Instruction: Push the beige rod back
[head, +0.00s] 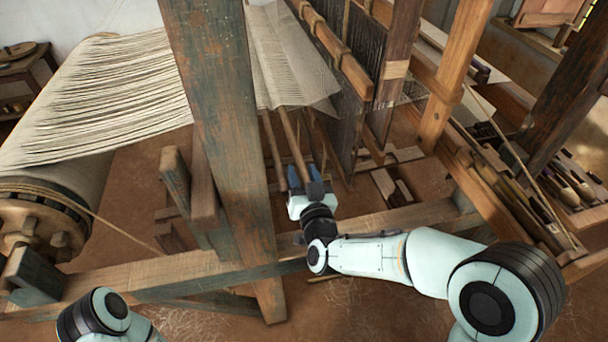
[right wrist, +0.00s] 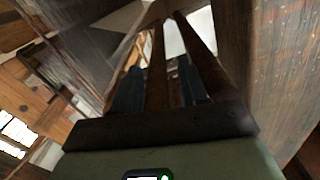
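Two long thin brown rods hang side by side under the cloth in the head view, a left rod (head: 273,150) and a right rod (head: 292,145). Neither looks clearly beige, so I cannot tell which is the task's rod. My right gripper (head: 307,183) is at the lower end of the right rod, with its dark blue fingers apart. In the right wrist view, one rod (right wrist: 157,70) runs between the gripper's fingers (right wrist: 160,88), with a gap on the right side. My left gripper is out of view.
A thick wooden post (head: 222,130) stands just left of the rods. A low beam (head: 200,270) crosses in front. The cloth (head: 285,55) hangs above, and dark heddles (head: 362,75) stand to the right. The cloth roller (head: 45,215) is at far left.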

